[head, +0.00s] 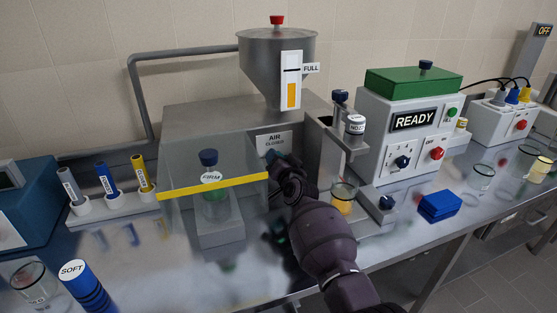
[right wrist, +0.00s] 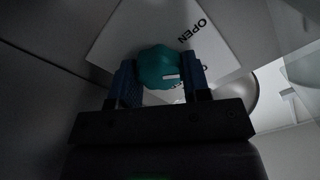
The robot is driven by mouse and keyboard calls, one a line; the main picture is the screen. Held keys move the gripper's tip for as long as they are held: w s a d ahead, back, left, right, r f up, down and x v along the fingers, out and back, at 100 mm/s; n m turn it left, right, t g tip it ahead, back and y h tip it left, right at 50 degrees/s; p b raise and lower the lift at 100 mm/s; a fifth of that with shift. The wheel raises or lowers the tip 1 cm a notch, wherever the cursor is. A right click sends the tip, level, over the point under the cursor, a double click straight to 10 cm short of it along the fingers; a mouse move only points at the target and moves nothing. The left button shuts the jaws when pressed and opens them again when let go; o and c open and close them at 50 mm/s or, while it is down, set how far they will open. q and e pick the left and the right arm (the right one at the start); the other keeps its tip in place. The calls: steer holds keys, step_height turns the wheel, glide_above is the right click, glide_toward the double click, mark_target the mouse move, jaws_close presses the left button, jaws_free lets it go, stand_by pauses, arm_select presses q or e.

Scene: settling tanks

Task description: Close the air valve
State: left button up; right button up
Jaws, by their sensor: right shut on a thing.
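The air valve's teal knob (right wrist: 158,66) shows in the right wrist view, in front of a white plate (right wrist: 205,45) lettered OPEN. A short white mark on the knob points to the right in that view. My right gripper (right wrist: 160,82) is shut on the knob, with one blue finger pad on each side. In the head view, the AIR CLOSED sign (head: 275,141) is on the grey machine, and my right gripper (head: 277,166) is just below it. There my gripper hides most of the knob. My left gripper is not in view.
A clear guard with a yellow bar (head: 212,187) stands just left of my right gripper, around the FIRM flask (head: 209,178). A glass of yellow material (head: 343,196) is close on the right. The READY box (head: 414,120) and blue block (head: 439,205) are further right.

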steer(key=o, duration=0.9)
steer(key=shift+s, duration=0.1)
steer(key=shift+p+v, duration=1.1)
steer(key=shift+v, duration=4.25)
